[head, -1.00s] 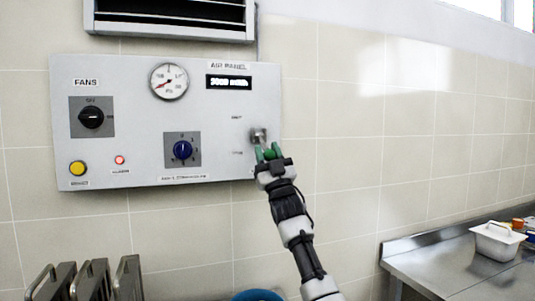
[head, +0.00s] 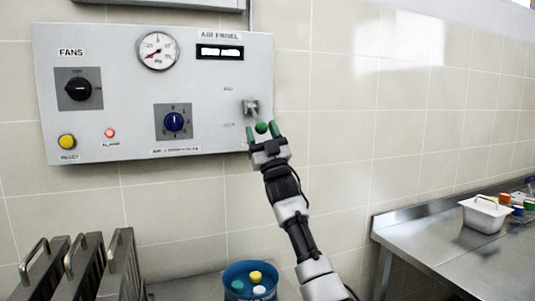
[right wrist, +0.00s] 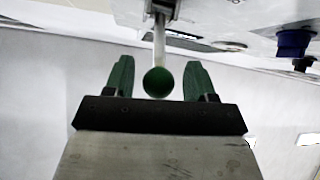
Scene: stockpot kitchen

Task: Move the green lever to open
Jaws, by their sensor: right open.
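The green lever is a grey stem with a round green knob (head: 261,127) at the lower right of the grey air panel (head: 110,115). In the right wrist view the knob (right wrist: 158,82) hangs at the end of its pale stem. My right gripper (head: 262,130) is open, with its green fingers on either side of the knob. In the right wrist view there is a visible gap between the knob and each finger (right wrist: 158,80). The small labels beside the lever are too blurred to read. My left gripper is out of view.
The panel also carries a black fan knob (head: 78,89), a blue knob (head: 174,122), a yellow button (head: 67,142) and a gauge (head: 158,51). A blue bucket (head: 236,293) stands below. A steel counter (head: 440,262) with a white container (head: 485,214) is at right.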

